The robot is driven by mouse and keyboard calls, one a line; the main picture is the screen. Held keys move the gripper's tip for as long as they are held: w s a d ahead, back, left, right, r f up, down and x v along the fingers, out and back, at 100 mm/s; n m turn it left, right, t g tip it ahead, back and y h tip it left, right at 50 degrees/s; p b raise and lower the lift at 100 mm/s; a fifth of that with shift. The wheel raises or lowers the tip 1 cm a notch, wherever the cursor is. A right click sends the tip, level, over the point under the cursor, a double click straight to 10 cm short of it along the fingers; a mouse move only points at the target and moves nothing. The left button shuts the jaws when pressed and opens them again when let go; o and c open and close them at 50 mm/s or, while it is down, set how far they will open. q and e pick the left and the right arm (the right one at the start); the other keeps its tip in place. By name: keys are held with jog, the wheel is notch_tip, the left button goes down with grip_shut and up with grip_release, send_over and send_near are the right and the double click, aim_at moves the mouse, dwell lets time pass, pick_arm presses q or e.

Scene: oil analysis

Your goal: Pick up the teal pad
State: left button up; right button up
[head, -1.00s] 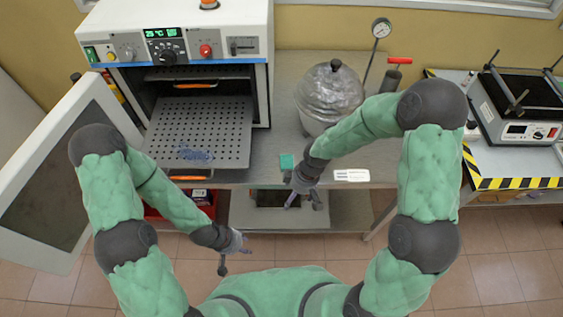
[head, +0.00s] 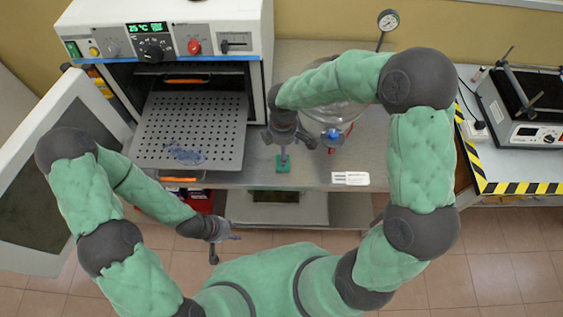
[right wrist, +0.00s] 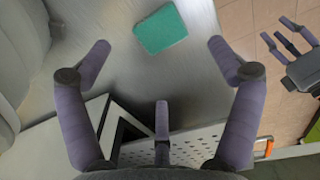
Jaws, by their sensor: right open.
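The teal pad (head: 284,168) lies flat on the grey metal table near its front edge. In the right wrist view the pad (right wrist: 160,28) lies just beyond my fingertips, between their lines. My right gripper (head: 289,146) is open and points down over the table by the pad, with one finger partly covering it in the head view. In the right wrist view its fingers (right wrist: 160,58) are spread with nothing between them. My left gripper (head: 226,247) is open and empty, in front of the table; it also shows in the right wrist view (right wrist: 285,42).
An oven (head: 170,25) with its door open and a perforated shelf (head: 195,120) pulled out stands left of the pad. A rounded metal vessel (head: 338,112) is partly hidden behind my right arm. A white label card (head: 350,178) lies right of the pad.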

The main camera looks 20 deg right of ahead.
notch_tip(320, 180, down, 3)
jog(key=shift+w+f+b, duration=0.1)
jog(key=shift+f+b, duration=0.1)
jog(key=shift+b, duration=0.1)
jog(key=shift+f, duration=0.55)
jog(key=f+b, duration=0.2)
jog(key=f, duration=0.2)
jog(key=shift+s, duration=0.2)
jog(key=c, duration=1.1)
